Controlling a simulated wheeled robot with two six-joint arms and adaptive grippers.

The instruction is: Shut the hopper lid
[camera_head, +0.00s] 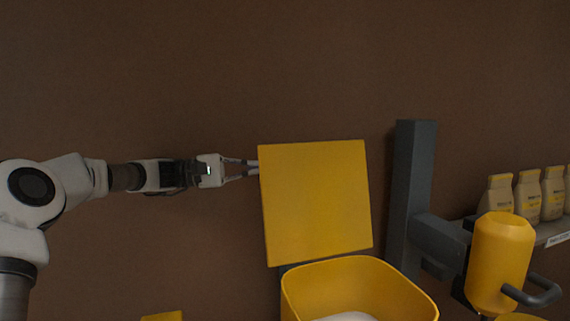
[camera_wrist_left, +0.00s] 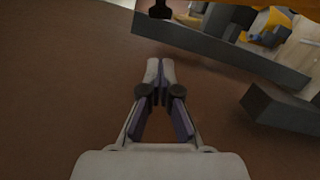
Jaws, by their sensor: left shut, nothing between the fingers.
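The yellow hopper lid (camera_head: 316,203) stands open, nearly upright, at the back of the yellow hopper (camera_head: 350,278) in the head view. Pale material shows inside the hopper at the bottom edge of the picture. My left gripper (camera_head: 256,168) comes in from the left and is shut and empty, with its tips at the lid's upper left edge. The lid hides the very ends of the fingers, so I cannot tell whether they touch it. In the left wrist view the closed fingers (camera_wrist_left: 160,68) point up the picture. My right gripper is not in view.
A dark grey post (camera_head: 412,190) stands right of the lid. A yellow cylinder (camera_head: 502,262) with a dark handle is beside it. Several bottles (camera_head: 528,195) stand on a shelf at the right. The brown wall left of the lid is bare.

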